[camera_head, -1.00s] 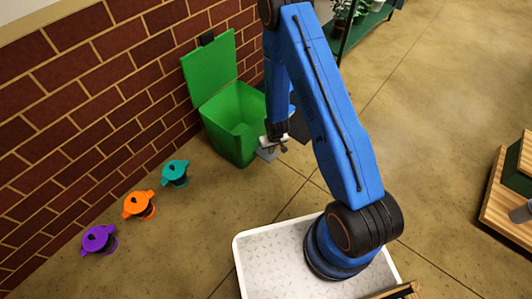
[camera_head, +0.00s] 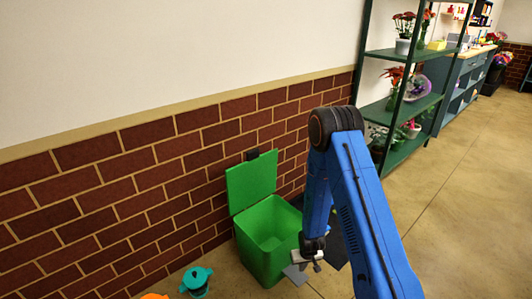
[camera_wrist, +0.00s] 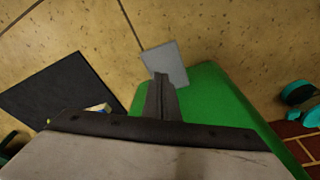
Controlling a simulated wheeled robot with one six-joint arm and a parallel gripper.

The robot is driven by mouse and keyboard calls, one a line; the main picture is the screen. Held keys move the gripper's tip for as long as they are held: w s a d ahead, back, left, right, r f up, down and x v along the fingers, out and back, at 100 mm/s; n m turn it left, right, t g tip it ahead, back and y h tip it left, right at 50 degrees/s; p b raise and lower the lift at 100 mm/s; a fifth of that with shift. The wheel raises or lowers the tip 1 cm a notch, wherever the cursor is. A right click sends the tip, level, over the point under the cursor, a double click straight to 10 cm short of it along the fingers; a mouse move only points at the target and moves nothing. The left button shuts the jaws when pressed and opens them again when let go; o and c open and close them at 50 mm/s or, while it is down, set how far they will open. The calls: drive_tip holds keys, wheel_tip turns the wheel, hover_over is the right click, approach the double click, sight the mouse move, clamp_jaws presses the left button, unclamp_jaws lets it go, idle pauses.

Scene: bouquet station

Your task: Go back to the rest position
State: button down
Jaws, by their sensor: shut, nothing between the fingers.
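My gripper (camera_head: 312,262) hangs at the front right of the open green bin (camera_head: 268,245), just above the grey plate (camera_head: 296,275) at the bin's foot. In the wrist view my gripper (camera_wrist: 162,92) has its fingers together with nothing between them. The grey plate (camera_wrist: 166,62) lies beyond the fingertips there, and the green bin (camera_wrist: 215,100) is to the right. I cannot tell whether the fingertips touch the plate. My blue arm is folded, its elbow high.
The bin's green lid (camera_head: 251,182) stands open against the brick wall (camera_head: 150,185). A dark mat (camera_wrist: 65,95) lies beside the bin. A teal pot (camera_head: 196,281) and an orange one (camera_head: 153,296) stand at lower left. A green shelf (camera_head: 405,105) with plants is behind; the floor at right (camera_head: 460,220) is clear.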

drive_tip(key=s+d+r+t, duration=0.1)
drive_tip(key=s+d+r, duration=0.1)
drive_tip(key=r, duration=1.6)
drive_tip(key=s+d+r, duration=0.1)
drive_tip(key=s+r, duration=0.1)
drive_tip(key=r, duration=1.6)
drive_tip(key=s+d+r+t, duration=0.1)
drive_tip(key=s+d+r, duration=0.1)
drive_tip(key=s+r, duration=1.1)
drive_tip(key=s+d+r, duration=0.1)
drive_tip(key=s+r, duration=0.2)
drive_tip(key=s, duration=0.5)
drive_tip(key=s+d+r+m, duration=0.1)
drive_tip(key=s+r, duration=0.3)
drive_tip(key=s, duration=0.4)
drive_tip(key=shift+r+t, duration=0.3)
drive_tip(key=shift+s+a, duration=0.1)
